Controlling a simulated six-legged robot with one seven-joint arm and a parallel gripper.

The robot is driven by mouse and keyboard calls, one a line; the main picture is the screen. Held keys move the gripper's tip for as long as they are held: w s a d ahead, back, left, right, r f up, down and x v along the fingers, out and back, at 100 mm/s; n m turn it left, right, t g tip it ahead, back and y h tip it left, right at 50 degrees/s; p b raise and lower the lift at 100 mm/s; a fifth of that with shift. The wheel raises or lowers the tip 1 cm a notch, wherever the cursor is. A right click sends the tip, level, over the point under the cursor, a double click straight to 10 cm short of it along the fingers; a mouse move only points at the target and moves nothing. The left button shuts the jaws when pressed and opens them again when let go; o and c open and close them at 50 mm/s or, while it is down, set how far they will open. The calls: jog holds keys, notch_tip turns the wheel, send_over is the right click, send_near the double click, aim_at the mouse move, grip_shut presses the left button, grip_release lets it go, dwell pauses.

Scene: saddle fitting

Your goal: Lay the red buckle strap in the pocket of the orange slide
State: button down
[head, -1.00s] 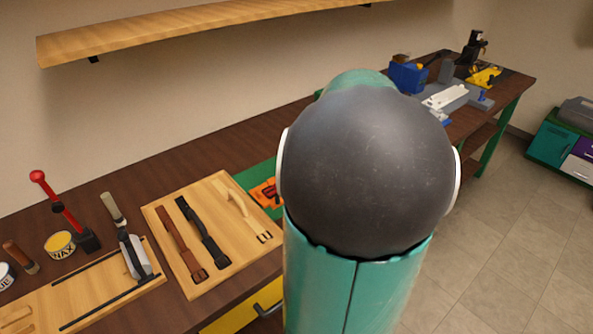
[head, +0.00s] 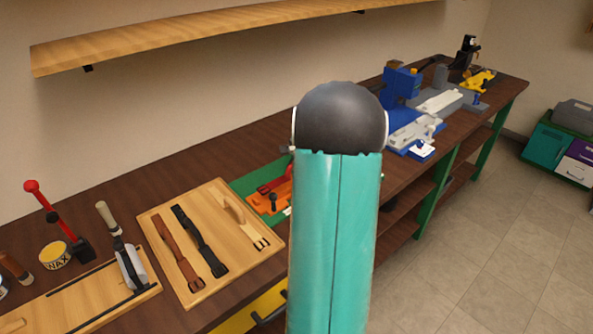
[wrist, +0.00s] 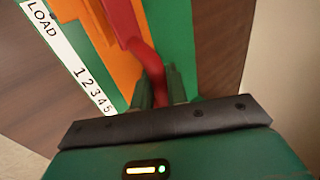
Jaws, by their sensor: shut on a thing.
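The red buckle strap (wrist: 132,30) is between the two dark green fingers of my gripper (wrist: 158,82), which is shut on it. In the wrist view the strap runs up and left from the fingers, over the orange slide (wrist: 97,22). I cannot tell whether it touches the slide, and the pocket is not clearly visible. In the head view the orange slide (head: 262,204) lies on a green base, partly behind my arm. Some of the red strap (head: 275,185) shows above it. My gripper is hidden there behind my arm.
A wooden board (head: 165,285) with brown, black and cream straps lies left of the slide. A white scale marked LOAD (wrist: 68,55) runs beside the slide. Blue and white fixtures (head: 415,130) stand farther right on the bench. A shelf (head: 200,40) hangs above.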

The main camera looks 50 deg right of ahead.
jog(key=shift+w+d+f, duration=0.15)
jog(key=shift+f, duration=0.1)
notch_tip(320, 180, down, 2)
jog(key=shift+w+d+f, duration=0.1)
jog(key=shift+w+f, duration=0.05)
jog(key=shift+f, duration=0.55)
jog(key=c, duration=1.4)
grip_release()
jog(key=shift+f, duration=0.15)
